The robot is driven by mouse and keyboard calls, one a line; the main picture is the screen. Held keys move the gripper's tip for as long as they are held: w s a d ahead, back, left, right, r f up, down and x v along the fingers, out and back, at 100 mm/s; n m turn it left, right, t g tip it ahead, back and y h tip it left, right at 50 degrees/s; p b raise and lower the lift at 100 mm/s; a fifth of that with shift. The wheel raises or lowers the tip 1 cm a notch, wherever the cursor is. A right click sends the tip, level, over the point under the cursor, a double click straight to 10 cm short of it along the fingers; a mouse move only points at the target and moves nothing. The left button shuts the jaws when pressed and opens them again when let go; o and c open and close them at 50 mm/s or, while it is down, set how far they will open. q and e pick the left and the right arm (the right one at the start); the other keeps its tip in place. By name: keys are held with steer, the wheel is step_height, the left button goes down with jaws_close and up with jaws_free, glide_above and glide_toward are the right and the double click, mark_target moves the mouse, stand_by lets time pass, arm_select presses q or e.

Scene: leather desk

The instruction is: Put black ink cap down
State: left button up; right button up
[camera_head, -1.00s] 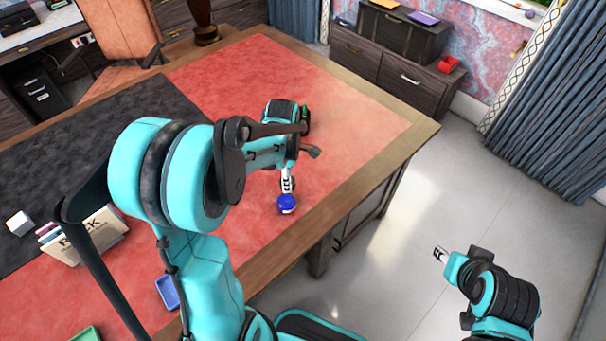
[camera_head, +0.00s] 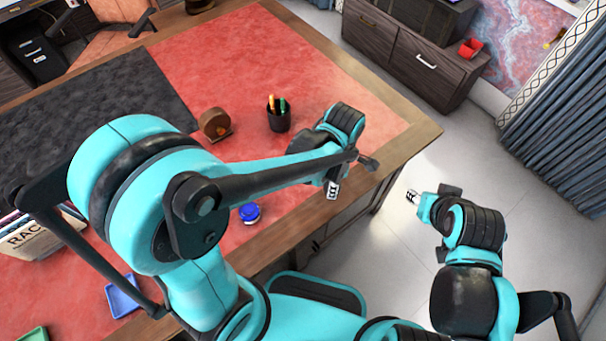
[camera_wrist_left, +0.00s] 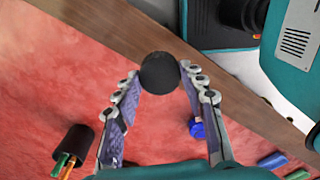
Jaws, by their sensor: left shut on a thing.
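My left gripper (camera_head: 333,190) is over the desk's front edge, right of the blue ink bottle (camera_head: 250,212). In the left wrist view its fingers (camera_wrist_left: 158,76) are shut on a round black cap (camera_wrist_left: 160,73), held at the fingertips above the wooden edge. I cannot make out the cap in the head view. The blue bottle stands on the red leather, apart from the gripper; it also shows in the left wrist view (camera_wrist_left: 197,128). My right gripper (camera_head: 412,197) is off the desk over the floor, too small to read its fingers.
A black pen cup (camera_head: 279,120) and a round brown wooden object (camera_head: 215,123) stand behind my left arm. A book rack (camera_head: 38,240) and a blue tray (camera_head: 122,297) lie to the left. The red leather (camera_head: 235,60) at the back is clear.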

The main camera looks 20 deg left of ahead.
arm_select(q)
steer(key=w+a+f+b, duration=0.1)
steer(key=a+f, duration=0.1)
steer(key=a, duration=0.1)
steer(key=w+a+f+b, duration=0.1)
steer(key=w+a+f, duration=0.1)
steer(key=a, duration=0.1)
steer(key=w+a+f+b, duration=0.2)
steer(key=a+f, duration=0.1)
steer(key=a, duration=0.1)
steer(key=shift+w, duration=0.25)
steer(key=shift+f, duration=0.15)
steer(key=shift+f+b, duration=1)
steer(key=shift+f, duration=0.8)
steer(key=shift+f, duration=0.25)
steer(key=o, duration=1.1)
steer(key=shift+r, duration=0.1)
